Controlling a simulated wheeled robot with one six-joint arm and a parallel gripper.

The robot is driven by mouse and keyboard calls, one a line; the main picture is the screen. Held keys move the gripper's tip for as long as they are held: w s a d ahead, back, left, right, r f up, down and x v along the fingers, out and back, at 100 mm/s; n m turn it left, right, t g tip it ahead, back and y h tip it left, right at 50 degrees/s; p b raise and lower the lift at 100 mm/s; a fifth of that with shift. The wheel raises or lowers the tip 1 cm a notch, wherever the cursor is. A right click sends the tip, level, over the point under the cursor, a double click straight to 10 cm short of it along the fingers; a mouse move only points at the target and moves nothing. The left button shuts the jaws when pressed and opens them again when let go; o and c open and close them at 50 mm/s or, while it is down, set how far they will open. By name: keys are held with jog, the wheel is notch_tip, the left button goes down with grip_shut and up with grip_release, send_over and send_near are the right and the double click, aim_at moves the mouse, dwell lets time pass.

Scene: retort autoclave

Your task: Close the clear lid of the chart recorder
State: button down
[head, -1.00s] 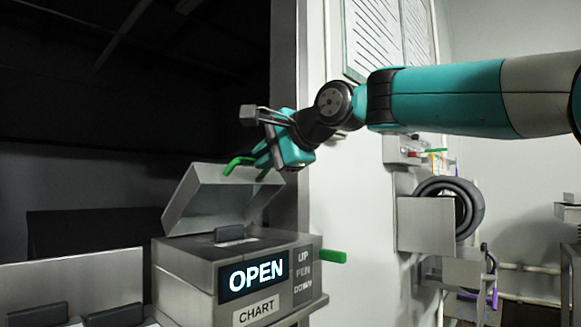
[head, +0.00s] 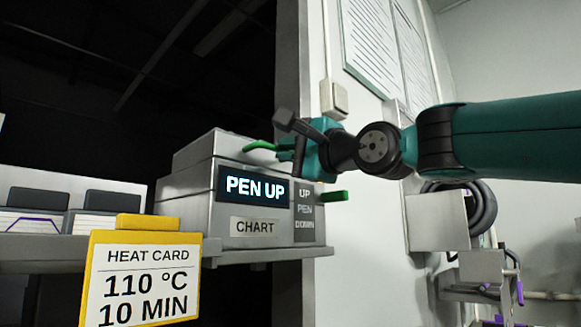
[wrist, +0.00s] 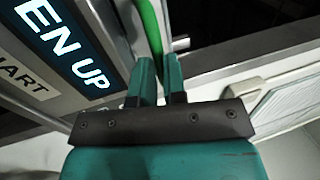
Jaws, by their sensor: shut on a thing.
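The chart recorder (head: 200,200) is a grey box on a shelf, with a lit display (head: 254,187) reading PEN UP. Its lid (head: 212,150) lies down over the top of the box. The lid's green handle (head: 261,145) sticks out at the top right edge. My gripper (head: 287,149) is at that handle. In the wrist view, my gripper (wrist: 160,80) is shut on the green handle (wrist: 150,28), which runs between the two teal fingers. A second green lever (head: 334,196) sticks out lower on the right side, beside the UP PEN DOWN label.
A yellow heat card (head: 143,280) reading 110 °C, 10 MIN hangs in front of the shelf (head: 270,256). Dark-clipped trays (head: 65,200) stand to the left. A wall with a switch box (head: 334,98) and a coiled hose (head: 480,208) are to the right.

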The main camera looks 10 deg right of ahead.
jog(key=shift+w+a+f+b, duration=0.1)
jog(key=shift+f+b, duration=0.45)
jog(key=shift+f, duration=0.15)
jog(key=shift+w+a+f+b, duration=0.1)
jog(key=shift+f+b, duration=0.45)
jog(key=shift+f, duration=0.15)
jog(key=c, duration=1.2)
grip_release()
jog(key=shift+o, duration=0.2)
jog(key=shift+t+y, duration=0.3)
jog(key=shift+d+r, duration=0.1)
jog(key=shift+r, duration=0.1)
